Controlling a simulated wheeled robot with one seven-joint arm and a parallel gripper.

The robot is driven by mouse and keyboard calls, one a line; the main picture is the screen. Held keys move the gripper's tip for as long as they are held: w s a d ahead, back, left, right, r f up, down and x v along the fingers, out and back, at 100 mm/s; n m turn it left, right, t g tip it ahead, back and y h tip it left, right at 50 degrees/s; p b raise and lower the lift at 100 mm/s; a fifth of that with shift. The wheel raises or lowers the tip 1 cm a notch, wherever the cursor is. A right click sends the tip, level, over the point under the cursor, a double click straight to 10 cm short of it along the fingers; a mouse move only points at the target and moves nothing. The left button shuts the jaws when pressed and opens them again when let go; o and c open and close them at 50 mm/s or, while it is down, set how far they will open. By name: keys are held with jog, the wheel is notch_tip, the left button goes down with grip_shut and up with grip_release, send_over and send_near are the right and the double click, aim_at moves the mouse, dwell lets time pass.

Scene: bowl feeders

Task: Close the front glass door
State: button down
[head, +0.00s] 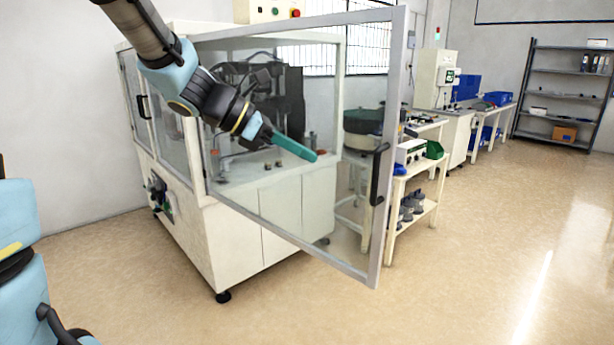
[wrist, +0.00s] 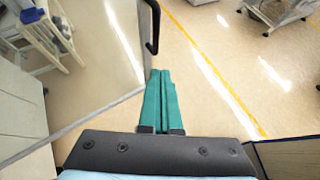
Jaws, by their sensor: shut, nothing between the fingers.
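The front glass door (head: 398,95) is a grey-framed pane on the white machine cabinet (head: 262,215). It stands swung open, its free edge out to the right in the head view. Its black handle (head: 378,175) is near that free edge. My gripper (head: 314,157) has teal fingers, closed together and empty. It is on the near side of the pane, left of the handle in the head view. In the wrist view the fingertips (wrist: 160,73) lie just below the handle (wrist: 152,28) and the door frame (wrist: 128,40). I cannot tell whether they touch the door.
A white cart (head: 400,185) with bins stands behind the door's free edge. Benches and a dark shelf (head: 565,95) are farther right. The floor (head: 450,290) in front and to the right is clear. The cabinet's black side-door handle (head: 143,107) shows at left.

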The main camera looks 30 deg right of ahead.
jog(key=p, duration=0.2)
send_near(373, 177)
notch_tip(373, 177, down, 3)
jog(key=d, duration=0.2)
jog(key=s+d, duration=0.1)
jog(key=shift+d+r+n, duration=0.15)
jog(key=shift+d+n, duration=0.15)
jog(key=shift+d, duration=0.05)
jog(key=shift+s+d+p, duration=0.1)
jog(key=shift+d+p, duration=0.35)
jog(key=shift+d, duration=0.3)
